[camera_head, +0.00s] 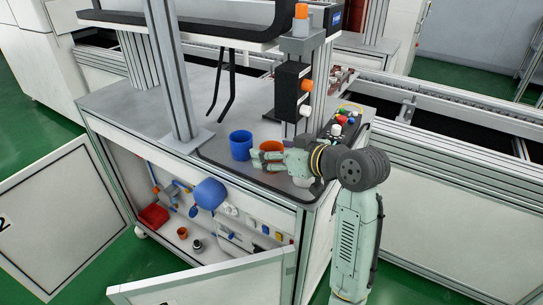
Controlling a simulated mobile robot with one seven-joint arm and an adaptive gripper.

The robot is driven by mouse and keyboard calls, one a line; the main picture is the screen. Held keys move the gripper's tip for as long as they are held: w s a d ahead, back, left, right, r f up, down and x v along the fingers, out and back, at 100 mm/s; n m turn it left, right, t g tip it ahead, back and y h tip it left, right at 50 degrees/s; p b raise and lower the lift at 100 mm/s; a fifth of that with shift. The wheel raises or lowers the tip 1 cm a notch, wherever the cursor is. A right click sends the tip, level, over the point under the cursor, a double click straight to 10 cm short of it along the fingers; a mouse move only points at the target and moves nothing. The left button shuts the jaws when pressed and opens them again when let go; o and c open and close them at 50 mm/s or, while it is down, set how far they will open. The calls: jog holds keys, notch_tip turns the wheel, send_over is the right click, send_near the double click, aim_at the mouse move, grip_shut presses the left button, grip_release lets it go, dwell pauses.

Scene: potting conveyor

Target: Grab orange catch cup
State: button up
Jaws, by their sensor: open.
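The orange catch cup (271,146) stands on the grey worktop near its front edge. Only its upper part shows; my gripper hides the lower part. My gripper (256,160) comes in from the right and lies in front of the cup as seen from the head camera. It is open, and its fingers point left. I cannot tell whether the fingers touch the cup or whether the cup is between them.
A blue cup (240,145) stands just left of the orange one. A dispenser column (290,90) rises behind them. A button box (340,122) is at right. An open cabinet below holds a red bin (153,216) and a small orange cup (182,233).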

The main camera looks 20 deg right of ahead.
jog(key=c, duration=1.1)
jog(key=shift+r, duration=0.15)
jog(key=shift+c, duration=0.2)
jog(key=shift+r+b, duration=0.3)
jog(key=shift+r, duration=0.3)
notch_tip(320, 180, up, 2)
jog(key=shift+r+b, duration=0.1)
jog(key=shift+b, duration=0.2)
jog(key=s+a+b, duration=1)
jog(key=s+a, duration=0.1)
jog(key=a, duration=0.3)
